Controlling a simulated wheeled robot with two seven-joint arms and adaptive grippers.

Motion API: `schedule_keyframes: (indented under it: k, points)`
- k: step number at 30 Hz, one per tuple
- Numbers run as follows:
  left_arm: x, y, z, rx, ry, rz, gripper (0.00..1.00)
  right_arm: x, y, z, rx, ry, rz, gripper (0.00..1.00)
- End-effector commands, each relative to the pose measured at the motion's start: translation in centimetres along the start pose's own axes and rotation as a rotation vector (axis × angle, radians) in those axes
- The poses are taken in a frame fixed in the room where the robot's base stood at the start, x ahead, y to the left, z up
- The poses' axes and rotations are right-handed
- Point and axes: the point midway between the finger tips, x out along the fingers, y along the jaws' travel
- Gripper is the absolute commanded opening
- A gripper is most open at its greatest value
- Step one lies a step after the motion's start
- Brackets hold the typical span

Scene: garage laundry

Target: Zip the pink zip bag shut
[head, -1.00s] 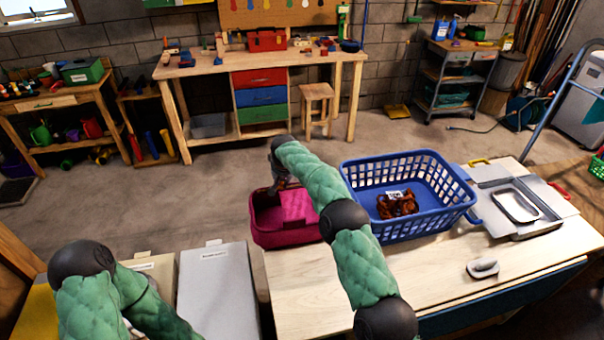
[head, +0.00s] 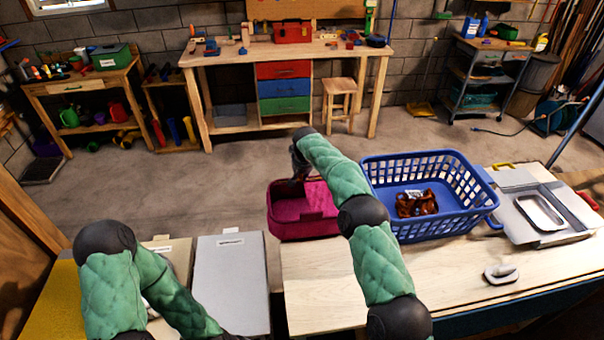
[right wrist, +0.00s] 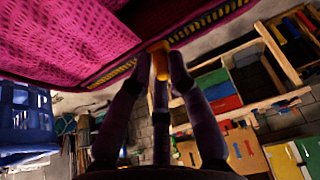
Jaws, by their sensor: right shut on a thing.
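The pink zip bag (head: 318,226) sits at the back left edge of the wooden table, left of the blue basket. My right gripper (head: 297,181) is at the bag's top, towards its far side; my forearm partly covers the bag's right end. In the right wrist view, pink cloth (right wrist: 150,20) fills the upper left, edged by a dark and yellow zip band (right wrist: 125,68). The right gripper (right wrist: 155,66) is shut on a yellow zip pull (right wrist: 160,60) at this band. My left arm is at the lower left; its gripper is not visible.
The blue basket (head: 440,226) with a brown item (head: 416,204) stands right of the bag. A metal tray (head: 540,211) and a small grey-white object (head: 501,273) lie farther right. Bare tabletop (head: 340,285) is in front. A workbench (head: 220,60) stands at the back.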

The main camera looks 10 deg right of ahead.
Motion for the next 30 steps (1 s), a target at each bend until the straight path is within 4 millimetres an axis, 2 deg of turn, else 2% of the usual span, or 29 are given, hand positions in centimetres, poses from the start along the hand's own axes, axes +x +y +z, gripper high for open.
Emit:
schedule_keyframes:
  k: [6, 7, 9, 22, 26, 30]
  points:
    - [0.0, 0.0, 0.0, 0.0, 0.0, 0.0, 0.4, 0.0, 0.0, 0.0, 0.0, 0.0, 0.0, 0.0]
    - [0.0, 0.0, 0.0, 0.0, 0.0, 0.0, 0.4, 0.0, 0.0, 0.0, 0.0, 0.0, 0.0, 0.25]
    - [0.0, 0.0, 0.0, 0.0, 0.0, 0.0, 0.4, 0.0, 0.0, 0.0, 0.0, 0.0, 0.0, 0.39]
    - [0.0, 0.0, 0.0, 0.0, 0.0, 0.0, 0.4, -0.6, 0.0, -0.1, 0.0, 0.001, 0.0, 0.39]
    - [0.0, 0.0, 0.0, 0.0, 0.0, 0.0, 0.4, -2.0, 0.0, -0.1, -0.001, 0.003, 0.0, 0.39]
    - [0.0, 0.0, 0.0, 0.0, 0.0, 0.0, 0.4, -4.5, 0.0, -0.2, 0.0, 0.004, 0.0, 0.39]
